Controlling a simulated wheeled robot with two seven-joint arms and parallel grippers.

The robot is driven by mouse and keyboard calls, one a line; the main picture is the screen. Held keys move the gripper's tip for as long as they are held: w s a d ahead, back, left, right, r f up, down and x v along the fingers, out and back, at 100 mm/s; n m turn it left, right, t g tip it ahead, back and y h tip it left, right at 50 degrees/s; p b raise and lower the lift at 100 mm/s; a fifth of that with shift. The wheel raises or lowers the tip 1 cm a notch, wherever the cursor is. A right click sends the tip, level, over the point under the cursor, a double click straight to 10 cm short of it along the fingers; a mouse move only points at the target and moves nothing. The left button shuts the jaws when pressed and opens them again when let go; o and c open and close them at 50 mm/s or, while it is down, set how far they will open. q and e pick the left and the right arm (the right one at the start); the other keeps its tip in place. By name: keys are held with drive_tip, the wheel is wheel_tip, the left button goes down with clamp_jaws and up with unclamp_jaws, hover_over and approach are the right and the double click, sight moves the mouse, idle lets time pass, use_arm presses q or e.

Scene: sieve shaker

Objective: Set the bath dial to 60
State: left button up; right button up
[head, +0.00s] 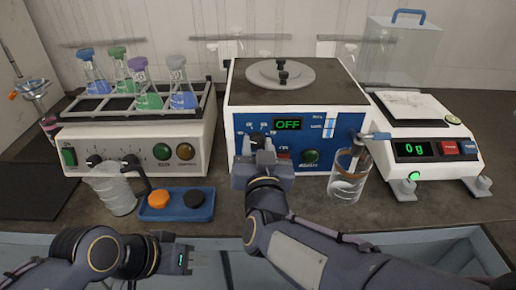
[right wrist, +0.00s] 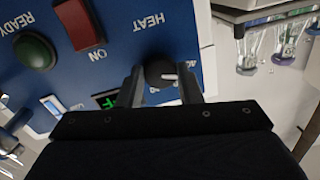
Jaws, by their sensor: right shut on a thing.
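The water bath (head: 300,95) stands in the middle of the bench, with a blue front panel and a display (head: 287,124) reading OFF. Its black dial (right wrist: 160,72) with a white pointer mark sits under the HEAT lettering. My right gripper (head: 262,150) is at the panel's left part, and in the right wrist view (right wrist: 158,85) its two fingers are shut on the dial, one on each side. The dial's scale is mostly hidden by the fingers. My left gripper (head: 195,259) is low in front of the bench, away from the bath; its finger opening is unclear.
A red switch (right wrist: 80,25) and green READY lamp (right wrist: 35,52) are on the same panel. A shaker with flasks (head: 135,140) stands left, a balance (head: 430,135) right. A glass beaker (head: 348,178), a jug (head: 112,190) and a blue tray (head: 177,215) stand near the front.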

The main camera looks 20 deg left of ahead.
drive_tip(key=m+b, duration=0.1)
drive_tip(key=m, duration=0.1)
drive_tip(key=m+b, duration=0.2)
drive_tip(key=shift+f, duration=0.3)
drive_tip(key=m+b, duration=0.5)
drive_tip(key=shift+m+t, duration=0.3)
drive_tip(key=shift+m, duration=0.1)
drive_tip(key=m+b, duration=0.4)
drive_tip(key=m, duration=0.1)
drive_tip(key=shift+a+m+h+b, duration=0.1)
drive_tip(key=shift+m+h+b, duration=0.25)
drive_tip(key=shift+m+h, duration=0.05)
drive_tip(key=shift+r+m+t+h+b, duration=0.1)
drive_tip(key=shift+m+t+h+b, duration=0.2)
drive_tip(key=shift+m+b, duration=1.4)
drive_tip(key=shift+m+p, duration=0.35)
drive_tip(key=shift+m, duration=0.25)
drive_tip(key=o, duration=1)
